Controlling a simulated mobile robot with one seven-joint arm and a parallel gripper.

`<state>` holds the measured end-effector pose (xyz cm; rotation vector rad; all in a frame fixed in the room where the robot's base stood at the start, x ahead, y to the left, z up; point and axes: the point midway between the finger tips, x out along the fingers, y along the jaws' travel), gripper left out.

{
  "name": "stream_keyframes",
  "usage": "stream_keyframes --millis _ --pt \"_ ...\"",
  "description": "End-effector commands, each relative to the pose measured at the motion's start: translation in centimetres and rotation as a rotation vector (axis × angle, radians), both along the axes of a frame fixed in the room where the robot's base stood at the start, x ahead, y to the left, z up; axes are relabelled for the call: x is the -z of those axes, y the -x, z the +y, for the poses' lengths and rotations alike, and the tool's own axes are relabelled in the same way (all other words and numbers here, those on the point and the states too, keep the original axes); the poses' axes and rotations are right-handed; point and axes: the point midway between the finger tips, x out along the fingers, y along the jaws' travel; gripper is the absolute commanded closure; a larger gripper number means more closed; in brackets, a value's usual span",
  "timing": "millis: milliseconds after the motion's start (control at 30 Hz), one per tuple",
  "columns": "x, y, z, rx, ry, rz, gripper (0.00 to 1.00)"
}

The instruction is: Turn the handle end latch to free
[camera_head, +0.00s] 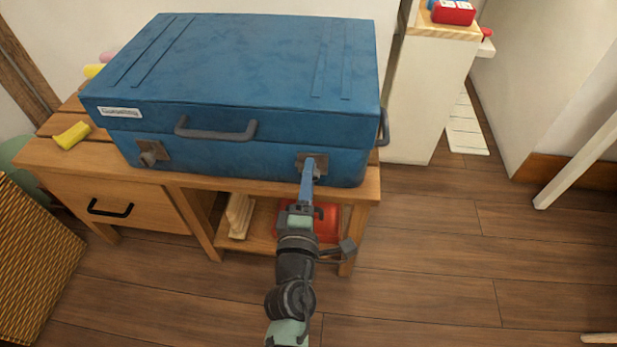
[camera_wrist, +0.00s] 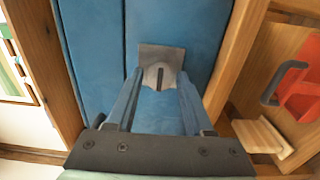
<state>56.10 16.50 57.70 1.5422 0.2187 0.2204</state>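A blue suitcase (camera_head: 240,70) lies flat on a wooden bench, lid down. Its front has a grey latch on the left (camera_head: 150,153) and one on the right (camera_head: 308,160), towards the end with the side handle (camera_head: 384,128). A front handle (camera_head: 215,130) sits between them. My gripper (camera_head: 310,172) reaches up to the right latch and partly covers it. In the wrist view, this latch (camera_wrist: 160,77) shows a square plate and a knob with a dark slot. My gripper's fingers (camera_wrist: 160,82) stand apart, one on each side of the knob; contact is unclear.
The wooden bench (camera_head: 160,180) has a drawer (camera_head: 115,205) at left and an open shelf with a red case (camera_head: 325,222) behind my arm. Open floor (camera_head: 430,260) lies to the right.

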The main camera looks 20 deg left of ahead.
Motion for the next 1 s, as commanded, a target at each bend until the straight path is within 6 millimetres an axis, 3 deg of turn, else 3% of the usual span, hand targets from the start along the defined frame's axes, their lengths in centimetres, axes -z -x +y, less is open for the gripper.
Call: stream_keyframes --millis 100,467,667,1000 --pt "0.0 0.0 0.0 0.0 -0.001 0.0 0.3" --pt "0.0 0.5 -0.1 0.0 -0.002 0.001 0.3" --pt "0.1 3.1 -0.9 0.0 -0.002 0.004 0.3" --pt "0.2 9.0 -2.7 0.002 -0.002 0.004 0.3"
